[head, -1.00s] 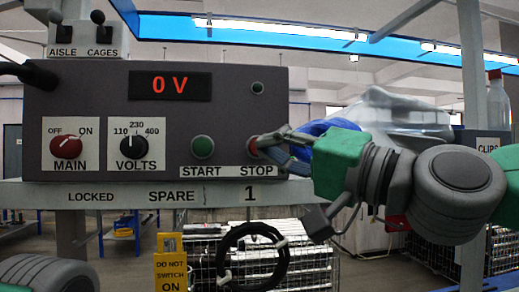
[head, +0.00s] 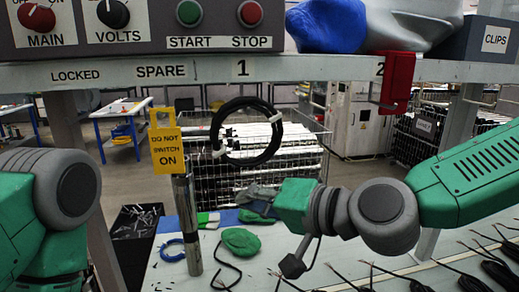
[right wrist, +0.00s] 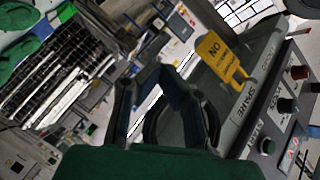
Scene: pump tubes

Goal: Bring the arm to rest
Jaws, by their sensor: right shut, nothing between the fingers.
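My right gripper (right wrist: 160,74) is shut and empty in the right wrist view, its dark fingers meeting at the tips. In the head view its green body (head: 295,205) hangs below the shelf rail, in front of the wire cage and clear of the panel. The control panel (head: 150,45) carries a red MAIN knob (head: 37,17), a green START button (head: 189,13) and a red STOP button (head: 250,13).
A yellow tag (head: 166,150) and a black cable coil (head: 246,130) hang from the rail (head: 330,72). A red holder (head: 396,82) hangs at right.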

